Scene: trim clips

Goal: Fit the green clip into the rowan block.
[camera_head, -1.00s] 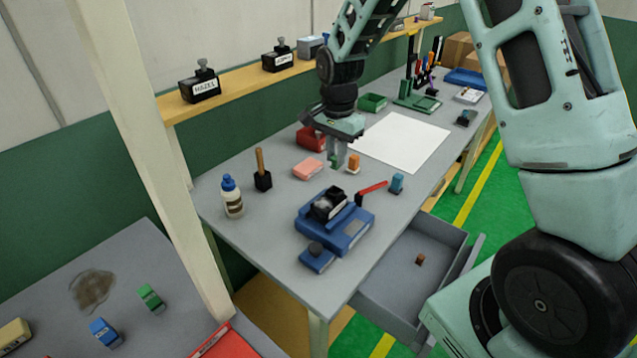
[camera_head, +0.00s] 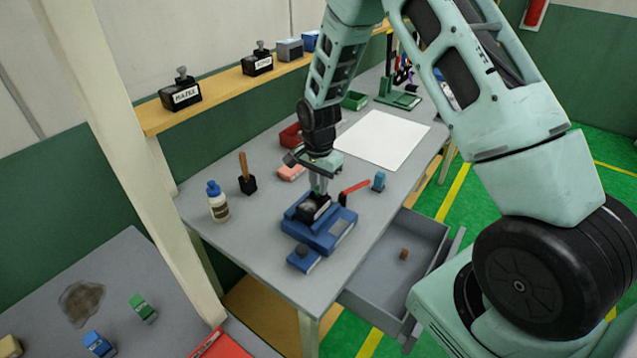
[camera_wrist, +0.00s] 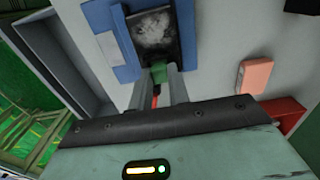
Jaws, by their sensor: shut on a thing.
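My gripper (camera_head: 318,186) is shut on the green clip (camera_wrist: 159,72), which shows between the fingertips in the wrist view. In the head view a bit of the green clip (camera_head: 318,191) shows at the fingertips. Below is a black block (camera_head: 311,209) seated in a blue fixture (camera_head: 328,237) on the bench. The black block (camera_wrist: 153,30) lies just ahead of the clip in the wrist view, with a worn grey-white face. No name is readable on it, so I cannot confirm it is the rowan block. I cannot tell whether clip and block touch.
A red lever (camera_head: 354,187) and a blue clip-like piece (camera_head: 379,181) are right of the fixture. A glue bottle (camera_head: 217,203) and a wooden-handled tool (camera_head: 246,175) stand left. A pink block (camera_head: 290,173) lies behind. A drawer (camera_head: 385,283) hangs open at the front.

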